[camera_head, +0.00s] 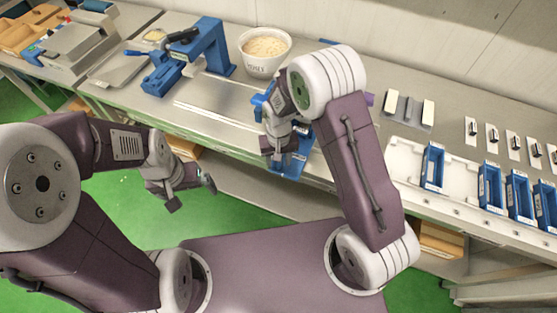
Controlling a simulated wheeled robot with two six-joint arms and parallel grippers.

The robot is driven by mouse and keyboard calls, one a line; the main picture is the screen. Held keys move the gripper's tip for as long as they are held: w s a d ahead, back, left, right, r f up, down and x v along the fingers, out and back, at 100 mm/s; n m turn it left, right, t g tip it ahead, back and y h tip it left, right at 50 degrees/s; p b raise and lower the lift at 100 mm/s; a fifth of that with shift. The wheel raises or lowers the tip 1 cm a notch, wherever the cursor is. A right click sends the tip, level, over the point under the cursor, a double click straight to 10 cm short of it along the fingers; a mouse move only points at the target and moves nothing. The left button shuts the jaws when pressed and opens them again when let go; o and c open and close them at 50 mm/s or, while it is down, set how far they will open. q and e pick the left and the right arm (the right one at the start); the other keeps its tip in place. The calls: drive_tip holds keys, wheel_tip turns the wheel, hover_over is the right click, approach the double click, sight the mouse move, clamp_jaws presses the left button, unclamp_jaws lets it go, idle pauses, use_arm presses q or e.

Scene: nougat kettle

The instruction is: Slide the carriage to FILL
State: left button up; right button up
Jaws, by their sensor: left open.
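A track of pale rails (205,105) runs along the bench, from a blue frame (213,45) with a dark lever at the left to beneath my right arm. A blue part (291,165), which looks like the carriage, sits at the right end of the track, partly hidden by my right gripper. My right gripper (284,143) points down at this blue part; its fingertips are partly hidden, and I cannot tell whether they grip it. My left gripper (190,195) is open and empty, in front of the bench over the green floor. No FILL label is readable.
A white bowl of pale grains (264,50) stands behind the track. A scale-like machine (72,50) stands at the far left.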

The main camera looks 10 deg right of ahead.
wheel_tip(320, 180, up, 9)
drive_tip(key=shift+r+b, duration=0.1)
drive_tip(key=shift+b, duration=0.45)
drive_tip(key=s+d+r+m, duration=0.2)
drive_tip(key=d+r, duration=0.1)
drive_tip(key=d, duration=0.3)
drive_tip(key=s+d+f, duration=0.1)
drive_tip(key=s+d, duration=0.1)
drive_tip(key=s, duration=0.3)
drive_tip(key=s+d+f+n+t, duration=0.1)
drive_tip(key=s+d, duration=0.1)
drive_tip(key=s, duration=0.3)
drive_tip(key=shift+d+f+b, duration=0.3)
drive_tip(key=shift+f+b, duration=0.1)
